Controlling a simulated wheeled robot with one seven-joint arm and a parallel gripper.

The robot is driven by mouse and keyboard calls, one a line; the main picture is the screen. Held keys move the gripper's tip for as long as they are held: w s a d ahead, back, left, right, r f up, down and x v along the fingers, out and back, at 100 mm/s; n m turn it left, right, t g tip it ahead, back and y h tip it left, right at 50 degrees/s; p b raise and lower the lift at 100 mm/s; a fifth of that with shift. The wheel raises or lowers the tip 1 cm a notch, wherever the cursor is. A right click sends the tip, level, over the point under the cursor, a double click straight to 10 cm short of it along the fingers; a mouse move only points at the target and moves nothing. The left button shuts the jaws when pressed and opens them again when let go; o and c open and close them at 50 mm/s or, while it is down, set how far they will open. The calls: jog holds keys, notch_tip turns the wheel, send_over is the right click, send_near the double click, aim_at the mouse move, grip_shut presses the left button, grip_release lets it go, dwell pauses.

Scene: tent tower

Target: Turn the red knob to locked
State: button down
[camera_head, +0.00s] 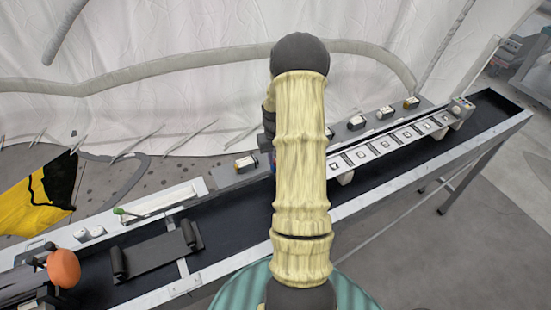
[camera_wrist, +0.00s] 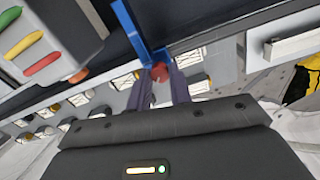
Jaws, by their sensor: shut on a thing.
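The red knob (camera_wrist: 160,73) shows in the wrist view between the two fingers of my gripper (camera_wrist: 163,78). My gripper is shut on it, and the fingers cover its sides. The knob's markings and its turn position cannot be read. In the head view my arm crosses the middle of the picture and hides the knob and most of my gripper.
A blue bar (camera_wrist: 129,25) stands close beyond my fingertips. Several small labelled switch boxes (camera_head: 356,122) line the rail behind the long dark trough (camera_head: 240,208). An orange ball-shaped knob (camera_head: 64,268) is at lower left. A yellow-black cloth (camera_head: 42,197) lies at far left.

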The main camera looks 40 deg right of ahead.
dwell(0.3)
jog(key=c, duration=1.3)
grip_release()
notch_tip(320, 180, up, 18)
jog(key=shift+f+b, duration=0.25)
jog(key=shift+b, duration=1)
